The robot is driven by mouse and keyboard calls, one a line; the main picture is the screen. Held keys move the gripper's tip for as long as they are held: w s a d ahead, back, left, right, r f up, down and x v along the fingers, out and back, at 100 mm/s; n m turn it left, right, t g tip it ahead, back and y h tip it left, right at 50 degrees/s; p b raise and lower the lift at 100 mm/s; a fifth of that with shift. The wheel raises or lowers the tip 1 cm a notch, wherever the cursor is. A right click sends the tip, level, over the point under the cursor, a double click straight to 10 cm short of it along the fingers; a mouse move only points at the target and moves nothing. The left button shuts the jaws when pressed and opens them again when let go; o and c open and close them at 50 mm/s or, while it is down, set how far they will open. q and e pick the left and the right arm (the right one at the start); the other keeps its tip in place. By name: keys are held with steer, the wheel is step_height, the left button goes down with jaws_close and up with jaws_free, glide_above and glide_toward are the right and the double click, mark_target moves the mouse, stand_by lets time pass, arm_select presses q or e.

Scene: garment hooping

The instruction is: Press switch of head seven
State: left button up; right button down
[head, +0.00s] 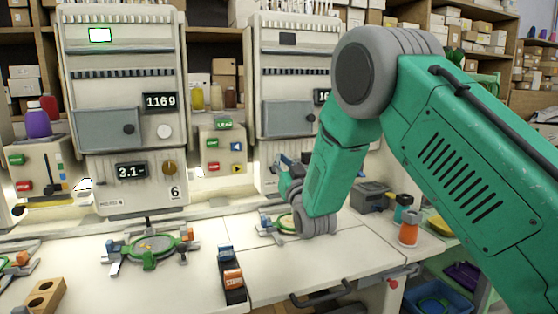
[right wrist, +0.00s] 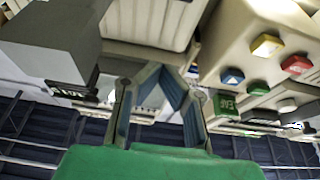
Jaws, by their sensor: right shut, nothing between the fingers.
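The embroidery head (head: 118,100) marked 6 stands at the left. The head to its right (head: 288,75) is partly covered by my right arm, and its number is hidden. My right gripper (head: 288,170) is shut and empty, low in front of the right-hand head. It also shows in the right wrist view (right wrist: 157,75), with a button box (right wrist: 262,50) to its right bearing yellow, red, blue and green buttons. I cannot make out a head switch clearly. My left gripper is out of view.
A green hoop fixture (head: 150,247) sits on the white table before head 6, another (head: 275,226) near my right gripper. An orange-and-black tool (head: 231,275) lies at the front. An orange jar (head: 409,232) stands at right.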

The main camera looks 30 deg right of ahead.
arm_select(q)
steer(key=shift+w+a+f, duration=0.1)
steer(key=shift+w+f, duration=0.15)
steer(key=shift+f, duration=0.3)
arm_select(e)
steer(key=s+a+f, duration=0.1)
steer(key=s+f, duration=0.3)
steer(key=f, duration=0.1)
steer(key=shift+s+a+f, duration=0.3)
steer(key=shift+a, duration=0.1)
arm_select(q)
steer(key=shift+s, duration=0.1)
arm_select(e)
steer(key=shift+s, duration=0.1)
